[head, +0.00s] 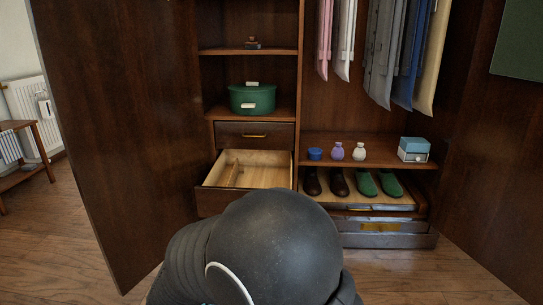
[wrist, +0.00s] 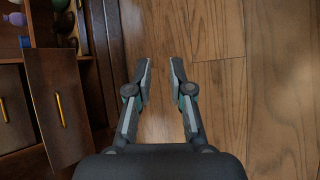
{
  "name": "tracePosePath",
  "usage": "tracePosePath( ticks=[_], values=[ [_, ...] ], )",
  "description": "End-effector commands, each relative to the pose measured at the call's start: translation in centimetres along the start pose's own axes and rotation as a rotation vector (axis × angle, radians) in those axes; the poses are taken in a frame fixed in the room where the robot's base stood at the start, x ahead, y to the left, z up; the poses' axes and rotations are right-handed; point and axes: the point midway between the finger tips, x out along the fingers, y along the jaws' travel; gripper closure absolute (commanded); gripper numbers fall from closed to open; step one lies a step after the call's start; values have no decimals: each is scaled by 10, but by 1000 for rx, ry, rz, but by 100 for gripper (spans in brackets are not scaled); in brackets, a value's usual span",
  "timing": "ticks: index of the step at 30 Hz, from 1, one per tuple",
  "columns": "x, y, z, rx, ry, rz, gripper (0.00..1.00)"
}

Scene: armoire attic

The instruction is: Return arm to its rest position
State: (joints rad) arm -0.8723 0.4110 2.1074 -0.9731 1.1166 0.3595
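My gripper (wrist: 160,83) shows in the wrist view with its two fingers apart and nothing between them. Wooden floor shows between and beyond the fingertips. In the head view, a dark rounded part of my arm fills the bottom middle, and the gripper itself is hidden there. The armoire's drawer fronts lie to the left of the gripper in the wrist view, apart from the fingers.
An open drawer (head: 262,175) with a divider juts out behind my arm. A closed drawer (head: 255,136) and a green box (head: 253,99) are above it. Shoes (head: 352,184) rest on a pulled-out rack. The armoire door (head: 120,130) stands open at left. Floor (head: 420,275) is clear at right.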

Motion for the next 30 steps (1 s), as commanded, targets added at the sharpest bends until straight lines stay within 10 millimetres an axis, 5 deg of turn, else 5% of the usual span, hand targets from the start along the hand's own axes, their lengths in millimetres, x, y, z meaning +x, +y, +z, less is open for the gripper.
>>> tracePosePath(
  ticks=[9,21,30],
  values=[
    [-28,5,112,242,35,-397,79],
    [-77,26,213,674,191,-684,79],
    [-112,52,286,1045,303,-732,79]
  ],
)
